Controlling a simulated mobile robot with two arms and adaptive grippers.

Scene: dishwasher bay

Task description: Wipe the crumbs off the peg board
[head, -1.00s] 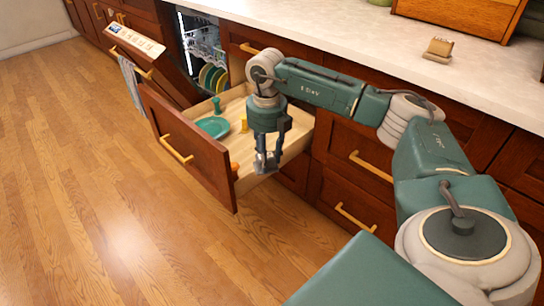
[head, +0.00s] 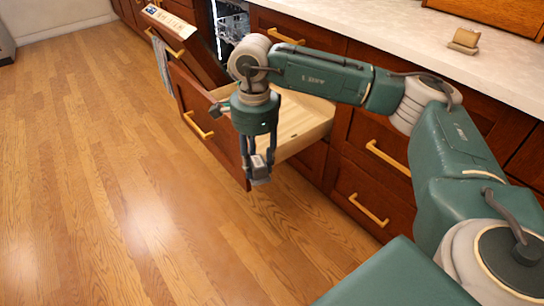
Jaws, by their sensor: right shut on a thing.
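My right gripper (head: 259,172) hangs fingers down over the front right end of the open drawer (head: 305,128). Its fingers are shut on a small grey thing (head: 258,166), too small and dark to identify. I cannot tell whether the gripper touches the drawer front. My wrist and gripper hide much of the drawer's inside; the part showing on the right is bare pale wood. My left gripper is out of view.
The dishwasher (head: 229,25) stands open behind the drawer, its door tilted out beside it. A small tan holder (head: 464,41) stands on the white countertop (head: 400,38). Closed drawers with brass handles lie to the right. The wooden floor (head: 110,190) at left is clear.

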